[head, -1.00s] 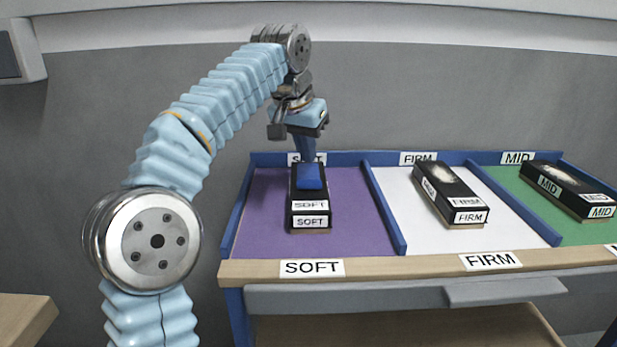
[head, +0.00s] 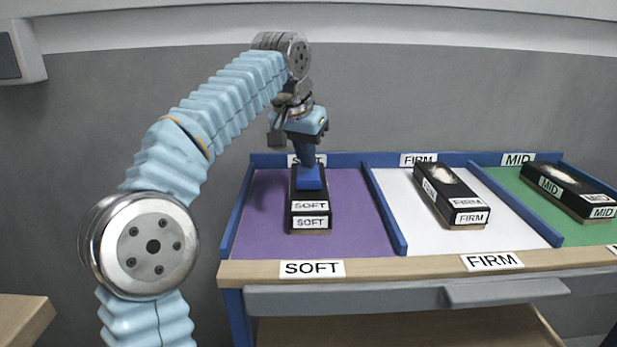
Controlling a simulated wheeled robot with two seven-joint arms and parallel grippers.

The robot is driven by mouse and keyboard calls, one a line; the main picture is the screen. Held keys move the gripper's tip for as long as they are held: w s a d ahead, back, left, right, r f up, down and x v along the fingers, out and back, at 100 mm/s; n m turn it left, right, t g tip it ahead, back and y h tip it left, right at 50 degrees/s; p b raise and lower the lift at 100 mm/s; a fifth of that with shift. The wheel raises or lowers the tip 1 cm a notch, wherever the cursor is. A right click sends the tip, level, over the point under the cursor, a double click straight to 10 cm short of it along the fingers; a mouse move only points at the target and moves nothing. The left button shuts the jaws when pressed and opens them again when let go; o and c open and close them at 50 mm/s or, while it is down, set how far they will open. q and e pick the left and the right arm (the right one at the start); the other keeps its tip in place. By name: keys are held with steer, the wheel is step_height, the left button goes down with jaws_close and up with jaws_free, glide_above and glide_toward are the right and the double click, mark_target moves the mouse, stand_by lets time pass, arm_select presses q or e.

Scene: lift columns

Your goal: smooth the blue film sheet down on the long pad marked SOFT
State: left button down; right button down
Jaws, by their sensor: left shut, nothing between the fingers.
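The long black pad marked SOFT (head: 311,209) lies lengthwise on the purple section of the table. The blue film sheet (head: 309,180) shows as a small blue patch on top of the pad, toward its far half. My left gripper (head: 309,164) points down over the pad, with its blue fingers shut and their tips at the far part of the blue patch. I cannot tell whether they touch it. The fingers hide part of the sheet and the far end of the pad. My right gripper is out of view.
Blue dividers (head: 385,210) separate the sections. A black pad marked FIRM (head: 450,194) lies on the white section, and one marked MID (head: 570,190) on the green section. A wooden front edge (head: 400,267) carries labels. The purple surface (head: 265,215) beside the SOFT pad is clear.

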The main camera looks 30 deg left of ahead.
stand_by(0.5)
arm_select(q)
step_height(320, 180, up, 3)
steer(key=p, duration=0.3)
steer(key=shift+r, duration=0.25)
step_height(320, 180, up, 5)
steer(key=shift+f, duration=0.1)
stand_by(0.9)
